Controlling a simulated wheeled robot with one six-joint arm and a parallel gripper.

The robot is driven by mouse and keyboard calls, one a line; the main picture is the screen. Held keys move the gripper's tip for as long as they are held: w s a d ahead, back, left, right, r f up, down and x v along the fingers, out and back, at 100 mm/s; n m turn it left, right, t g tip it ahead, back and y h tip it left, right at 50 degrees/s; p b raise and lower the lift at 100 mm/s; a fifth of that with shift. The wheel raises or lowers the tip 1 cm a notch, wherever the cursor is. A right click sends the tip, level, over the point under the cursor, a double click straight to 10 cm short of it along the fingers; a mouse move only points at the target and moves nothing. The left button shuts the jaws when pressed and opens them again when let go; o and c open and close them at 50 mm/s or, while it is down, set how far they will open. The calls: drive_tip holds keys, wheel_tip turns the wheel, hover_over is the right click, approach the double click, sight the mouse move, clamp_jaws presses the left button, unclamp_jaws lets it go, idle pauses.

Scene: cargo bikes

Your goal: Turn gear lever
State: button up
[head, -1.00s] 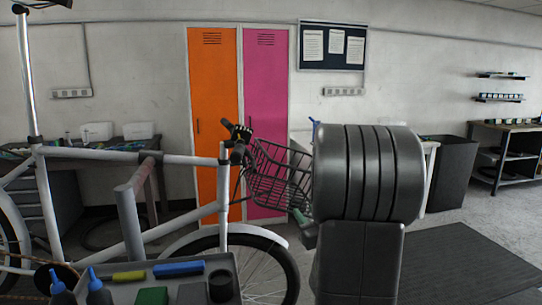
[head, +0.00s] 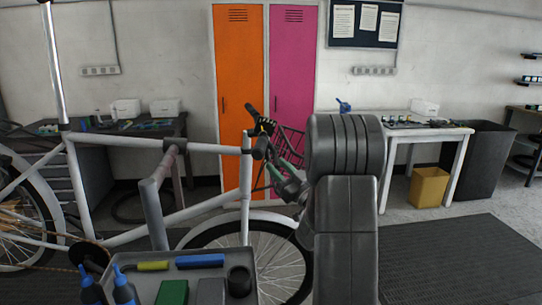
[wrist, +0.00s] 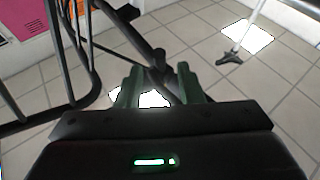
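The white bike's handlebar (head: 262,147) stands left of my arm in the head view, with dark grips and a small yellow-marked part (head: 265,125) near its top. I cannot tell which part is the gear lever. My gripper (head: 287,186) has green fingers and is just below and right of the handlebar, partly hidden by my arm. In the wrist view my gripper (wrist: 160,88) is open, its two fingers apart. A dark bar end (wrist: 158,60) shows beyond and between the fingertips; I cannot tell if it touches them.
The black wire basket (head: 292,147) is close behind my gripper; its wires (wrist: 75,60) fill the wrist view's left. A tool tray (head: 205,275) is at the front. A white table (head: 440,131) and yellow bin (head: 428,186) stand at right, with open floor before them.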

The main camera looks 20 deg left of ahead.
sight(269, 158)
drive_tip(key=shift+p+x, duration=0.35)
drive_tip(key=shift+x, duration=1.8)
drive_tip(key=shift+c, duration=0.4)
clamp_jaws()
